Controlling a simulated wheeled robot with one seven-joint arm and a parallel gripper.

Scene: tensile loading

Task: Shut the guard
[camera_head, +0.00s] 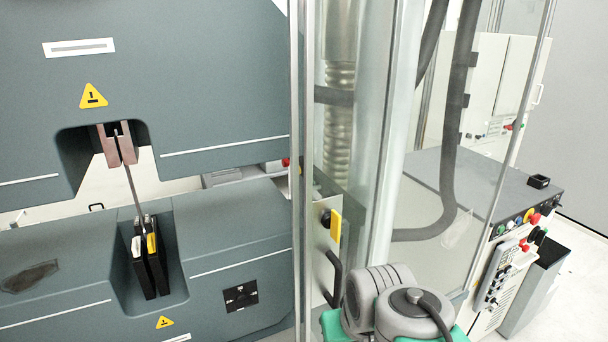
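The guard (298,170) is a clear panel in thin metal framing, right of the testing machine's grips. It stands open, and the front of the grips shows uncovered. A black curved handle (333,280) and a yellow-and-black latch piece (335,225) sit near its lower left edge. Rounded grey and green links of my arm stand at the bottom centre, close to the right of the handle in the picture. My gripper's fingers do not show, so contact with the handle cannot be told.
The grey testing machine (200,60) fills the left. A thin specimen (132,188) runs between its upper grip (117,146) and lower grip (150,262). Thick dark hoses (450,150) hang behind the clear panes. A control console (505,262) with coloured buttons stands at right.

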